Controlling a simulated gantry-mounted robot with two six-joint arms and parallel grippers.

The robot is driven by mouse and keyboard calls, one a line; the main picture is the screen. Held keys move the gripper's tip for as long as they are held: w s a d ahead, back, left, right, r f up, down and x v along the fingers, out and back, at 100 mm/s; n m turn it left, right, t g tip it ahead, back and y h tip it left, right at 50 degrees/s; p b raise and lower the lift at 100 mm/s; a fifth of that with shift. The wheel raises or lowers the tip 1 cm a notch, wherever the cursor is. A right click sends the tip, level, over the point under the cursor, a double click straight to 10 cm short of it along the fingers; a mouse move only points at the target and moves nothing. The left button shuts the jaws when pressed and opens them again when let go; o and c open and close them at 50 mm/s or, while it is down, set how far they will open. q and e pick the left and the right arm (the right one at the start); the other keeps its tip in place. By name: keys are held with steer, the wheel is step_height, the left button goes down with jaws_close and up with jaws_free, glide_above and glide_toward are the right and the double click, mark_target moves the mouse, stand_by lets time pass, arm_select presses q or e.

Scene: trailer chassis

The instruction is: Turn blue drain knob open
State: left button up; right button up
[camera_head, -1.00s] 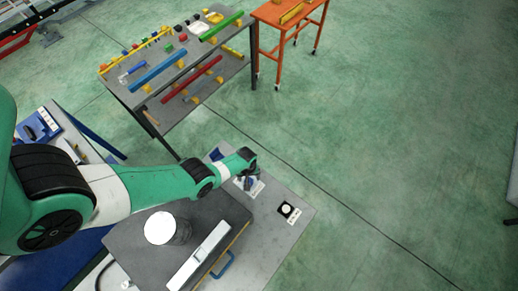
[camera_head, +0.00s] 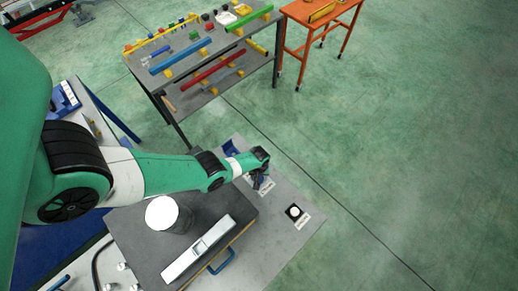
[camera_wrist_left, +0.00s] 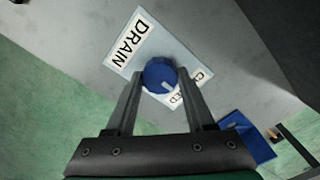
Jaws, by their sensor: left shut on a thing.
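The blue drain knob (camera_wrist_left: 160,75) sits on a light plate with a DRAIN label (camera_wrist_left: 131,41) and a second label, partly covered, that ends in "ED". My left gripper (camera_wrist_left: 161,84) has its two fingers on either side of the knob and is shut on it. A pale mark on the knob points down and right in the wrist view. My right gripper is not in view.
A dark box with a white cylinder (camera_head: 162,213) and a white bar (camera_head: 199,248) stands beside my left arm. A black-and-white control (camera_head: 295,212) is on the panel to the right. A blue bracket (camera_wrist_left: 248,135) is near the panel edge. A tool cart (camera_head: 205,55) stands behind.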

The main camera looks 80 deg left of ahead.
arm_select(q)
jaws_close()
